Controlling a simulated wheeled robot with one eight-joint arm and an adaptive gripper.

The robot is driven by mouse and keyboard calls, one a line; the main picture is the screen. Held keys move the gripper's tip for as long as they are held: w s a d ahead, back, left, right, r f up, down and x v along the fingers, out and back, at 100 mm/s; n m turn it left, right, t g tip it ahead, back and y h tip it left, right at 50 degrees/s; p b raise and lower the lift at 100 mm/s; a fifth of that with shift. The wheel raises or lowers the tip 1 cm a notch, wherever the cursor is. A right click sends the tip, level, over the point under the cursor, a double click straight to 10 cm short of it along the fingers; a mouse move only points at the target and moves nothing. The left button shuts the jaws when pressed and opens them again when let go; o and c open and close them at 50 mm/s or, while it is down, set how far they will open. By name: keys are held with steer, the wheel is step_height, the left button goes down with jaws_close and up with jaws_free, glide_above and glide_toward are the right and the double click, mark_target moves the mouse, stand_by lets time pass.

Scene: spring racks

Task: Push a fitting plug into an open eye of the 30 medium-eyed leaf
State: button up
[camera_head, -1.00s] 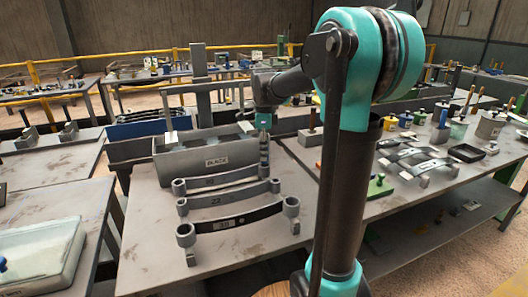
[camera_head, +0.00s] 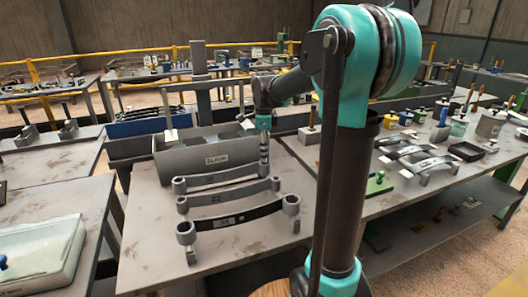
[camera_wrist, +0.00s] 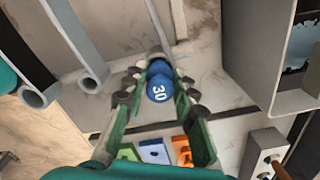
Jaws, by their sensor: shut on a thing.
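My gripper (camera_head: 264,160) is shut on a blue plug (camera_wrist: 158,87) marked 30, seen in the wrist view between the two green fingers. It stands over the right end of the back leaf (camera_head: 222,178), the one closest to the grey bin. In the wrist view that leaf (camera_wrist: 158,20) runs down to a dark eye just behind the plug. I cannot tell whether the plug is in the eye or above it. The back leaf's number is not readable. A middle leaf (camera_head: 228,196) marked 22 and a larger front leaf (camera_head: 238,217) lie nearer, their eyes empty in the wrist view.
The grey bin (camera_head: 205,162) stands right behind the leaves. In the wrist view, green (camera_wrist: 128,152), blue (camera_wrist: 153,151) and orange (camera_wrist: 182,150) pieces lie beyond the fingers. The right-hand table holds plugs, tins and a black tray (camera_head: 467,152). The table front is clear.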

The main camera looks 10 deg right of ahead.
steer(key=shift+f, duration=0.7)
steer(key=o, duration=1.5)
steer(key=shift+o, duration=0.2)
steer(key=shift+r, duration=3.5)
